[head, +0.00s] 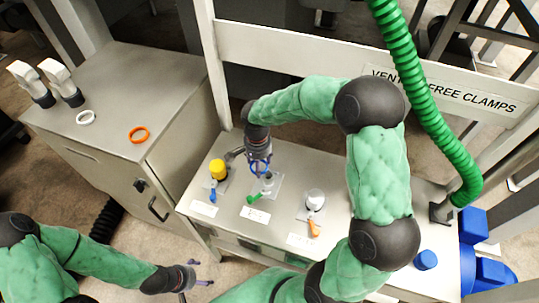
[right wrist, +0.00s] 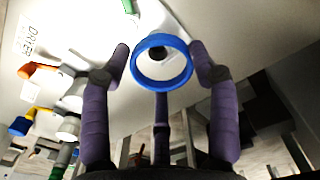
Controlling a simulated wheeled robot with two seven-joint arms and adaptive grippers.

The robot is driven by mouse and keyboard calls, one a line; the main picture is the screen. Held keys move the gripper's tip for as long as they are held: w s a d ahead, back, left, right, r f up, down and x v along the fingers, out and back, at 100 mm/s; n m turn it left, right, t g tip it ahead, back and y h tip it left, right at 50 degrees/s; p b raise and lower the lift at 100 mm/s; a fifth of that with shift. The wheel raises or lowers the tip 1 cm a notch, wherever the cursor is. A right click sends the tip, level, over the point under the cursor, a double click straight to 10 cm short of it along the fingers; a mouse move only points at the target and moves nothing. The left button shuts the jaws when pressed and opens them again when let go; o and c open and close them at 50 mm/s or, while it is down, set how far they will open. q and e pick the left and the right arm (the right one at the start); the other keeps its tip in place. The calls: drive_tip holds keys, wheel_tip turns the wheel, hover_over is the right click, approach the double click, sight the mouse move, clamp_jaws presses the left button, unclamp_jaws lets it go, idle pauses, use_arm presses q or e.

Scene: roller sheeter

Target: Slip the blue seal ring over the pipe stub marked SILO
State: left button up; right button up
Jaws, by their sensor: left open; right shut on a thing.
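The blue seal ring (right wrist: 137,66) is between the fingertips of my right gripper (right wrist: 160,62). In the head view the ring (head: 260,168) is just above the middle pipe stub (head: 267,182), which has a green handle. A pale stub end with a dark opening (right wrist: 158,51) shows through the ring in the right wrist view. I cannot tell whether the ring touches it. The stub labels are too small to read in the head view, so I cannot tell which is SILO. My left gripper (head: 203,273) is open and empty, low at the left of the bench.
A yellow-capped stub (head: 217,168) with a blue handle stands left of the middle one. A stub with an orange handle (head: 314,228) stands right. A DRIER label (right wrist: 28,35) shows in the wrist view. White (head: 86,117) and orange rings (head: 139,134) lie on the cabinet.

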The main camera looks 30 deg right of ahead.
drive_tip(key=d+r+m, duration=0.2)
drive_tip(key=d+m, duration=0.1)
drive_tip(key=m, duration=0.3)
drive_tip(key=m+b, duration=0.1)
drive_tip(key=b, duration=0.3)
hover_over(269, 176)
drive_tip(key=shift+a+f, duration=0.1)
drive_tip(key=shift+f, duration=3.1)
drive_tip(key=shift+f+b, duration=0.7)
drive_tip(key=shift+f, duration=0.05)
drive_tip(key=shift+f+b, duration=1.1)
drive_tip(key=shift+b, duration=0.2)
drive_tip(key=shift+w, duration=0.1)
drive_tip(key=o, duration=1)
drive_tip(key=shift+r, duration=0.15)
